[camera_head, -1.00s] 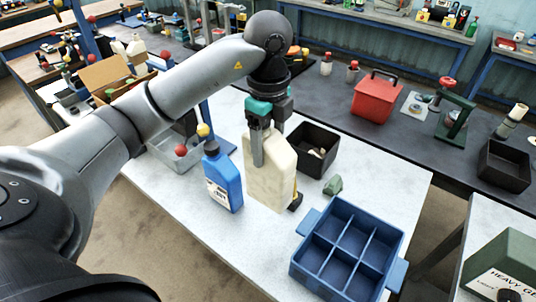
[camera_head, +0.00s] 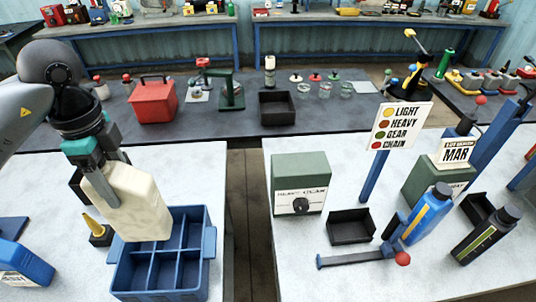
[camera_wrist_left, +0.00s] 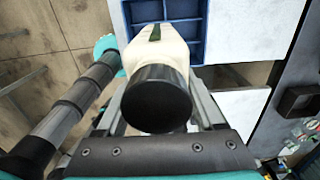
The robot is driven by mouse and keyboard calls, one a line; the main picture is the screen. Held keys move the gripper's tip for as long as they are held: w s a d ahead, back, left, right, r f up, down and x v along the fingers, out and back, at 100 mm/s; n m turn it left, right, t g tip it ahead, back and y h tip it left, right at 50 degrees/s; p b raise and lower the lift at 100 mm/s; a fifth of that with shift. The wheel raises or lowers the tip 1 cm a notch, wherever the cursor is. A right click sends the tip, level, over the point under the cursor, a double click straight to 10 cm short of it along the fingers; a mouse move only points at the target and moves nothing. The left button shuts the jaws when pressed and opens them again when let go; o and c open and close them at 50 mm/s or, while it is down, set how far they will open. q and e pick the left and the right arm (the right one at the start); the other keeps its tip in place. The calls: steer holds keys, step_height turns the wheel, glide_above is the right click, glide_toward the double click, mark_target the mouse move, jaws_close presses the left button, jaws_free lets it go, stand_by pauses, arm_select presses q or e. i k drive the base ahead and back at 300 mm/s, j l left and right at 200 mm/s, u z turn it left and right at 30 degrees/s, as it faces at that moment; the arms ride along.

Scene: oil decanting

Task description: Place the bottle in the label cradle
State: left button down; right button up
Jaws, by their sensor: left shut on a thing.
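My left gripper (camera_head: 104,188) is shut on a cream bottle (camera_head: 138,208), at the left of the head view. The bottle hangs tilted in front of the blue divided crate (camera_head: 207,243), overlapping its upper left part. In the left wrist view the bottle's dark round cap (camera_wrist_left: 157,100) faces the camera, with its cream body (camera_wrist_left: 154,45) and a dark green strip beyond. I cannot tell for sure which thing is the label cradle; a low stand with a red knob (camera_head: 402,258) lies by a blue bottle (camera_head: 427,214) on the right table. My right gripper is not in view.
A green box with a dial (camera_head: 299,184), a black tray (camera_head: 351,227), a sign board (camera_head: 401,126) and a dark bottle (camera_head: 485,236) stand on the right table. A gap (camera_head: 249,200) separates the two front tables. The right table's front left is clear.

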mark_target(350, 230)
steer(key=l+z, duration=0.1)
steer(key=l, duration=0.45)
steer(key=i+l+z, duration=0.1)
steer(key=l, duration=0.4)
steer(key=i+l+z, duration=0.1)
steer(key=l, duration=0.45)
steer(key=l+z, duration=0.1)
steer(key=l, duration=0.4)
steer(key=i, duration=0.05)
